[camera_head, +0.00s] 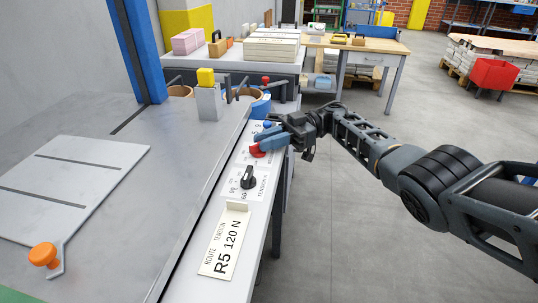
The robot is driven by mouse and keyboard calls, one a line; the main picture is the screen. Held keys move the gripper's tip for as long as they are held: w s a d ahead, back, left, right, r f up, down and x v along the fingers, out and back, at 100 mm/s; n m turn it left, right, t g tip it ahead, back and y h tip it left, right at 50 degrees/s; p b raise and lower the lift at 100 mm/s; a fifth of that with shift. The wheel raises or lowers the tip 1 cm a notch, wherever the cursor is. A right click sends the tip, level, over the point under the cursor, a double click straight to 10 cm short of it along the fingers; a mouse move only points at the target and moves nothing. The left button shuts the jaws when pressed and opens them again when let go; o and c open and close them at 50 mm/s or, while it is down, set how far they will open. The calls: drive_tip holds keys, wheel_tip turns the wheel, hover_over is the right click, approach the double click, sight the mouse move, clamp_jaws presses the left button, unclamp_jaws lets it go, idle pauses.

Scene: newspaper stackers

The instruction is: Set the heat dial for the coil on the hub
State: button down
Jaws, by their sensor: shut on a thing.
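My gripper (266,141), with blue fingers, reaches in from the right over the narrow control panel (215,210). Its fingers are shut on a red knob (257,151), which they partly cover. The scale around the red knob is mostly hidden. Nearer on the panel is a black dial (248,177) with a white pointer line, marked with numbers and a tension label. A blue knob (268,124) shows just beyond the fingers.
A card (225,240) reads "ROUTE TENSION R5 120 N". A grey machine table (120,110) with an orange knob (44,254) lies left. A yellow-topped post (207,95) stands behind. The floor right of the panel is clear below my arm.

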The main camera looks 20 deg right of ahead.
drive_tip(key=shift+a+n+g+b, duration=0.15)
drive_tip(key=shift+n+g+b, duration=0.25)
drive_tip(key=shift+g+b, duration=0.35)
drive_tip(key=c, duration=1.1)
unclamp_jaws()
drive_tip(key=shift+c, duration=0.2)
drive_tip(key=shift+w, duration=0.1)
drive_tip(key=w+d+b, duration=0.1)
drive_tip(key=d+b, duration=0.6)
drive_tip(key=b, duration=0.1)
drive_tip(key=shift+d, duration=0.35)
drive_tip(key=shift+w, duration=0.1)
